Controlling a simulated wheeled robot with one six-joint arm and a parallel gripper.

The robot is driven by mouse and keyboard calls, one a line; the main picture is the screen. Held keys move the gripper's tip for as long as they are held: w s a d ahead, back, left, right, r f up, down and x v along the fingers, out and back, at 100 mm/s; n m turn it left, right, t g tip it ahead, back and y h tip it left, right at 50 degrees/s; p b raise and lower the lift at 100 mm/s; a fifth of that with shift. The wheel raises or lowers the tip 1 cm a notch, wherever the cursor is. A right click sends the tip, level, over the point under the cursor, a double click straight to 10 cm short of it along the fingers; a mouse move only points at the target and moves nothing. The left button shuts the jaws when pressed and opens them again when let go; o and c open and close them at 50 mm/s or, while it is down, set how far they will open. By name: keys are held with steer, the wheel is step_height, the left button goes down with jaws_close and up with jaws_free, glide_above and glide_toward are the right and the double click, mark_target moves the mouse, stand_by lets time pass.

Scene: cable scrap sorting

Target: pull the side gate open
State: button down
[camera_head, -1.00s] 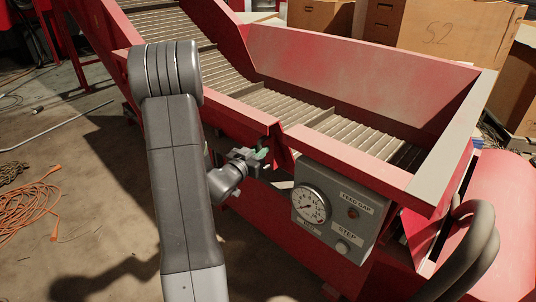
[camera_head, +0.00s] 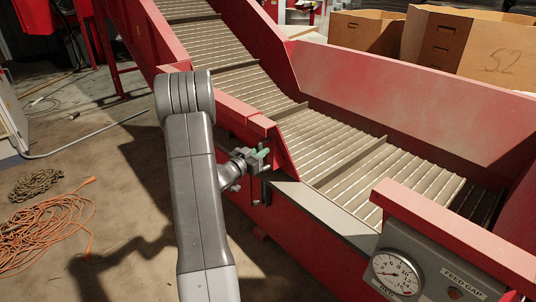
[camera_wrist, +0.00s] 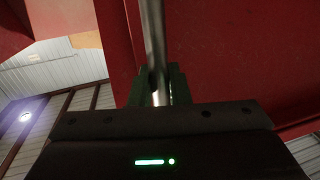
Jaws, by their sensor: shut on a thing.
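The side gate (camera_head: 262,132) is a red panel on the near side of the conveyor trough, with an upright metal handle bar. It stands slid to the left, leaving an open gap above a grey sill (camera_head: 335,215). My gripper (camera_head: 262,158) is shut on the gate's handle. In the wrist view the bright handle bar (camera_wrist: 155,45) runs between the dark green fingertips (camera_wrist: 158,88), in front of a red panel (camera_wrist: 225,60). The lower end of the handle is hidden behind my gripper.
The grey control box (camera_head: 425,280) with a round gauge (camera_head: 396,273) hangs on the fixed red wall right of the gap. An orange cable coil (camera_head: 45,230) and a chain (camera_head: 35,184) lie on the floor at left. Cardboard boxes (camera_head: 470,50) stand behind.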

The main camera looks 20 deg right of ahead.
steer(key=shift+w+a, duration=0.25)
steer(key=shift+w, duration=0.25)
steer(key=shift+w+a, duration=0.2)
steer(key=shift+w, duration=0.25)
steer(key=c, duration=1.5)
jaws_free()
steer(key=shift+o, duration=0.2)
steer(key=p+v, duration=0.2)
steer(key=v, duration=1.1)
steer(key=shift+s+a+p, duration=0.25)
steer(key=shift+a+p, duration=0.1)
